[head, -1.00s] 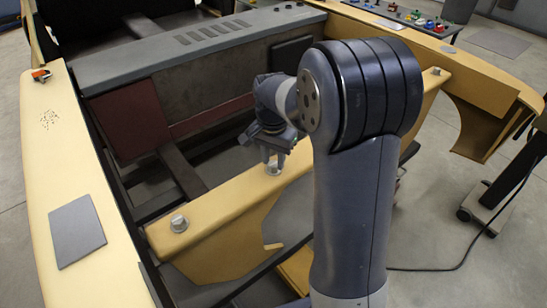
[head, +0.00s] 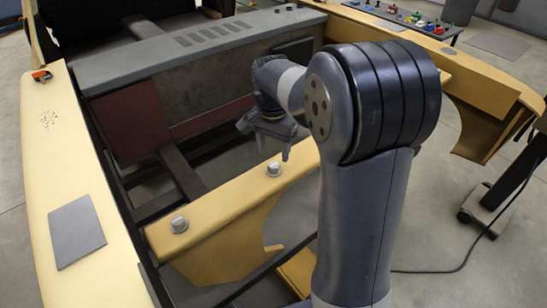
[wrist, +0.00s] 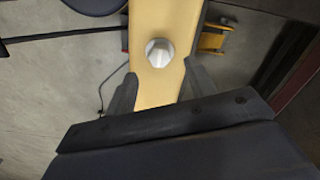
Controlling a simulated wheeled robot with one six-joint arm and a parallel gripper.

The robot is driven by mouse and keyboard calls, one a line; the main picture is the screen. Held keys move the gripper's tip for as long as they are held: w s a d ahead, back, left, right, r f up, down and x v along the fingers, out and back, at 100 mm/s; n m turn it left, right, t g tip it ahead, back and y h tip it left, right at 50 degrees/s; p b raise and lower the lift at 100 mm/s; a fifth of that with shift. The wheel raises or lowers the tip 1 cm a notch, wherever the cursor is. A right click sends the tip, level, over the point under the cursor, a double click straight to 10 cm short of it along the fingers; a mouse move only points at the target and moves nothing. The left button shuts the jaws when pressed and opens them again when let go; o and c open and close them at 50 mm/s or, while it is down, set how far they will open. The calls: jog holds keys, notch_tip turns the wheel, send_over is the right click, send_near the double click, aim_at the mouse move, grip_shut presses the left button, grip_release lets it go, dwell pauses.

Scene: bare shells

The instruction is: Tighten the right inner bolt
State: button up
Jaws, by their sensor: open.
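A yellow cross beam (head: 222,198) carries silver hex bolts. One bolt (head: 179,224) sits near its left end and another bolt (head: 273,169) farther along it. The rest of the beam's top is hidden behind my arm, so the right inner bolt cannot be made out in the head view. My gripper (head: 274,152) is open and empty, above the beam just behind the second bolt. In the wrist view a hex bolt (wrist: 160,53) stands on the beam, beyond and between the spread fingers (wrist: 158,90), not touching them.
A yellow side panel (head: 95,180) with a grey pad (head: 76,232) runs along the left. A grey slotted ledge (head: 190,45) crosses behind. Coloured items stand on a dark table (head: 410,18) at the back right. A wheeled stand (head: 500,195) is at the right.

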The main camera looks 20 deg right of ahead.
aim_at(274, 164)
notch_tip(274, 164, up, 7)
dwell(0.3)
jog(key=shift+f, duration=0.1)
notch_tip(274, 164, down, 11)
jog(key=shift+s+r+p, duration=0.1)
jog(key=shift+p, duration=0.25)
jog(key=shift+n, duration=0.3)
